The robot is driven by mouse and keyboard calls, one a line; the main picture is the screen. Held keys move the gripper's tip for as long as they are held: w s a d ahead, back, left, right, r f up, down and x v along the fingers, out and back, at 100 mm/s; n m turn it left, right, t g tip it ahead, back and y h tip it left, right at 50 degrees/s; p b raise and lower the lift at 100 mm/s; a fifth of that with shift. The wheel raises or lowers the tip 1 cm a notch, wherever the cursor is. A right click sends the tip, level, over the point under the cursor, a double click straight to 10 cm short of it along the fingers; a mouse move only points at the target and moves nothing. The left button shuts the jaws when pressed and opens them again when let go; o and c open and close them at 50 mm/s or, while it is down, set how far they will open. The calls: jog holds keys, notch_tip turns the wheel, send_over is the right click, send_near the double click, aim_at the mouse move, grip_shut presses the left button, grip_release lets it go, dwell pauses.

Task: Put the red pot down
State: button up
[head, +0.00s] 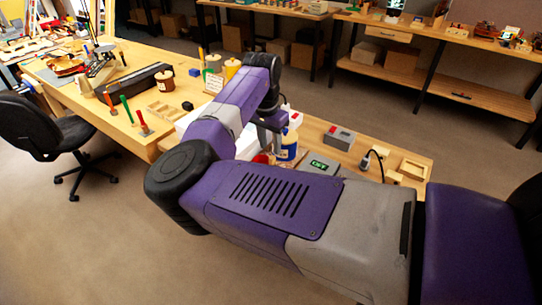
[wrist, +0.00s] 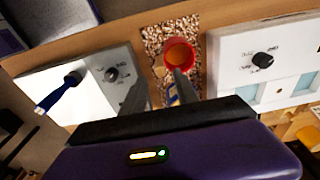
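The red pot (wrist: 180,56), with orange contents, shows at the top middle of the wrist view over a speckled brown mat (wrist: 155,40). I cannot tell whether it touches the mat. A small red patch that looks like the pot (head: 261,158) shows under my arm in the head view. My gripper (wrist: 160,80) has its two fingers apart, with a clear gap between them. The right fingertip overlaps the near edge of the pot; contact is not clear. In the head view my arm hides most of the gripper.
White boxes with black knobs stand left (wrist: 90,80) and right (wrist: 265,65) of the mat. A blue-handled brush (wrist: 58,92) lies on the left one.

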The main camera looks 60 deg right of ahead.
notch_tip(320, 180, up, 5)
jog(key=s+d+f+n+t+h, duration=0.2)
jog(key=s+d+n+h, duration=0.6)
jog(key=d+h, duration=0.4)
jog(key=s+a+f+n+t+y, duration=0.1)
jog(key=a+f+n+t+y, duration=0.2)
jog(key=a, duration=0.6)
jog(key=s+a+f+n+t+y, duration=0.1)
jog(key=s+a+f+n+t, duration=0.15)
jog(key=a+n+t, duration=0.4)
jog(key=s+a+f+n+t+y, duration=0.1)
jog(key=a+f+n+t+y, duration=0.15)
jog(key=a, duration=0.75)
jog(key=s+a+r+y, duration=0.2)
jog(key=s+a+y, duration=0.1)
jog(key=s+a, duration=0.5)
jog(key=s+a+r+m+y, duration=0.1)
jog(key=s+a+y, duration=0.3)
jog(key=s+a, duration=0.5)
jog(key=a+r, duration=0.1)
jog(key=a, duration=0.4)
jog(key=shift+s+a+r+t, duration=0.15)
jog(key=shift+a+r+t, duration=0.2)
jog(key=shift+r+t, duration=0.05)
